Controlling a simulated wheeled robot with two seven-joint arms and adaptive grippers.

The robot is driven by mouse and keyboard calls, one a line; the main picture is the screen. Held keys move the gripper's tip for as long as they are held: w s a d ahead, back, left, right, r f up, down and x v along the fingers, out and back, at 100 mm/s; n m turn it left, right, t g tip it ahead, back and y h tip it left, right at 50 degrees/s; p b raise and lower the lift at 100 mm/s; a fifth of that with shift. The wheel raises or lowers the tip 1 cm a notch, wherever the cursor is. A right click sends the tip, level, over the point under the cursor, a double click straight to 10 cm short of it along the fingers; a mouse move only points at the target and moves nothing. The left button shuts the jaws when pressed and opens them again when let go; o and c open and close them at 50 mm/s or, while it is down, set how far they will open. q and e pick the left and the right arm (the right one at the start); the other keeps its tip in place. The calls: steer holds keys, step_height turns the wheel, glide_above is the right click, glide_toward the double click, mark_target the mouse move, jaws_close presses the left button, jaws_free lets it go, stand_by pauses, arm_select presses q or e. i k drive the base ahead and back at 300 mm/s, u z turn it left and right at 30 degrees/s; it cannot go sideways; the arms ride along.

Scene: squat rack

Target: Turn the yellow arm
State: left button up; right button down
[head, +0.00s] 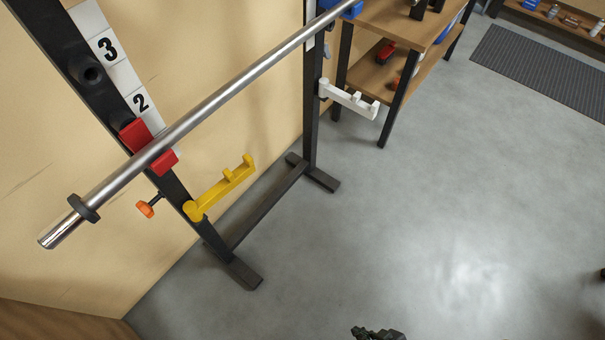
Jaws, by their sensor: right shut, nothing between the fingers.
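The yellow arm (222,188) is mounted low on the black left upright of the squat rack. It sticks out to the right and slightly up in the picture, with two short upright prongs near its free end. An orange knob (147,209) is on the upright's left side, level with the yellow arm. My right gripper (372,332) shows only in part at the bottom edge, below and right of the yellow arm and well apart from it. It is shut and holds nothing. My left gripper is not in view.
A steel bar (225,95) crosses above the yellow arm, resting at a red holder (134,135). A white arm (348,99) sticks out from the far upright. A wooden shelf (385,85) stands behind. The grey floor at right is clear up to a dark mat (545,70).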

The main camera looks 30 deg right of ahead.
mark_target(195, 210)
steer(key=z, duration=0.7)
steer(key=k, duration=0.75)
steer(key=u, duration=1.35)
steer(key=i, duration=0.5)
